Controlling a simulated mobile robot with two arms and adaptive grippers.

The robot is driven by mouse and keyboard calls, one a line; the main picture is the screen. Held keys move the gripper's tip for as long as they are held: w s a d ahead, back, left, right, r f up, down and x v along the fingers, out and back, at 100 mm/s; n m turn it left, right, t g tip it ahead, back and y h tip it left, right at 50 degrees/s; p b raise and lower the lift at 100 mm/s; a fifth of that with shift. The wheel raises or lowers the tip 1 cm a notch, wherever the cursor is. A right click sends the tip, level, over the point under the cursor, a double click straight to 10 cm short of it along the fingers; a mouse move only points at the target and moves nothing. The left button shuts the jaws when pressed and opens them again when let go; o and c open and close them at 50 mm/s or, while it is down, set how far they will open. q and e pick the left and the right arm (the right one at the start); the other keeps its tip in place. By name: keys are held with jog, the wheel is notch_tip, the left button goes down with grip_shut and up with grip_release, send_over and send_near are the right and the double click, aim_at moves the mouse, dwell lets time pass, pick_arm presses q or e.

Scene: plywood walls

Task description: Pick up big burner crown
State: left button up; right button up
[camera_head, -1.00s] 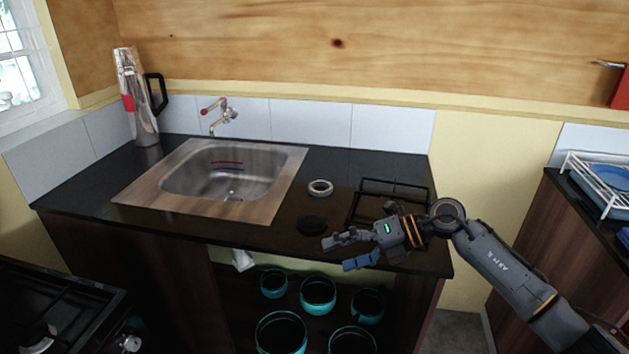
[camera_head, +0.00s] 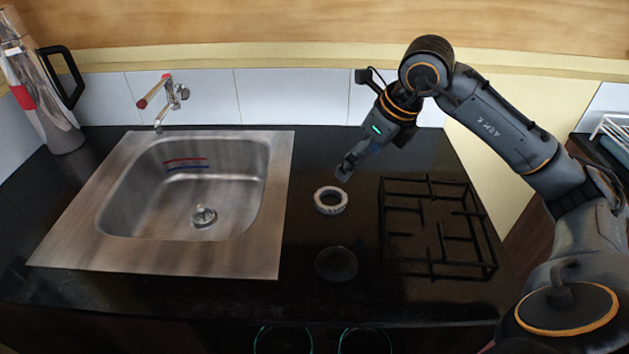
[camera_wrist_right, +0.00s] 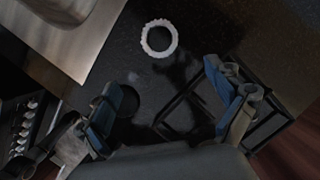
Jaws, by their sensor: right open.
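The big burner crown (camera_head: 331,200) is a light metal ring lying flat on the black countertop, between the sink and the black grate. In the right wrist view the crown (camera_wrist_right: 159,38) lies beyond the fingers, near the top middle. My right gripper (camera_head: 349,166) hangs above and just behind the crown, pointing down. In the wrist view my right gripper (camera_wrist_right: 172,108) is open, with its blue-padded fingers wide apart and nothing between them. It does not touch the crown. My left gripper is not in view.
A dark round cap (camera_head: 336,263) lies on the counter in front of the crown. The black grate (camera_head: 438,226) lies to the right. The steel sink (camera_head: 265,250) is to the left, with a tap behind. A metal flask (camera_head: 42,100) stands at the far left.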

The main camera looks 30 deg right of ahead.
send_near(331, 202)
jog(key=p+x, duration=0.1)
jog(key=x, duration=0.1)
jog(key=shift+w+a+f+p, duration=0.1)
jog(key=shift+a+f+p, duration=0.1)
jog(key=shift+f+p, duration=0.2)
jog(key=x, duration=0.3)
jog(key=shift+f+p, duration=0.1)
jog(key=shift+p, duration=0.2)
jog(key=shift+w+f, duration=0.1)
jog(key=shift+f, duration=0.05)
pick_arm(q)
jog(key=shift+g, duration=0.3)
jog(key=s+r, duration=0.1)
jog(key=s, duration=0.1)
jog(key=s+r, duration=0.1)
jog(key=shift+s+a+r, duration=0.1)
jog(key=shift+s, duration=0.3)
pick_arm(e)
jog(key=c, duration=1.3)
